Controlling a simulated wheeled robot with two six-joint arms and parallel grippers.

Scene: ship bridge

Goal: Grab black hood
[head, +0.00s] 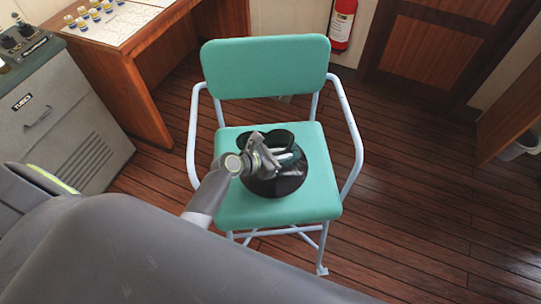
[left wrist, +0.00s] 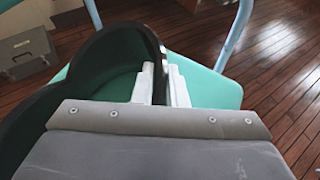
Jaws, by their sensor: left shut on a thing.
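The black hood (head: 285,184) is a dark, rounded, hollow piece on the seat of a green chair (head: 235,205). In the left wrist view the hood (left wrist: 100,62) fills the upper left, with a curved rim and a dark green inside. My left gripper (head: 286,157) reaches over the seat and is shut on the hood's rim. In the left wrist view the pale fingers (left wrist: 162,85) have the thin black wall between them. The gripper hides part of the hood. My right gripper is not in view.
The chair has pale blue metal armrests (head: 347,125) on both sides. A grey console (head: 70,120) and a wooden desk (head: 145,90) stand at the left. A red fire extinguisher (head: 342,24) is behind the chair. The wooden floor (head: 420,170) is open at the right.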

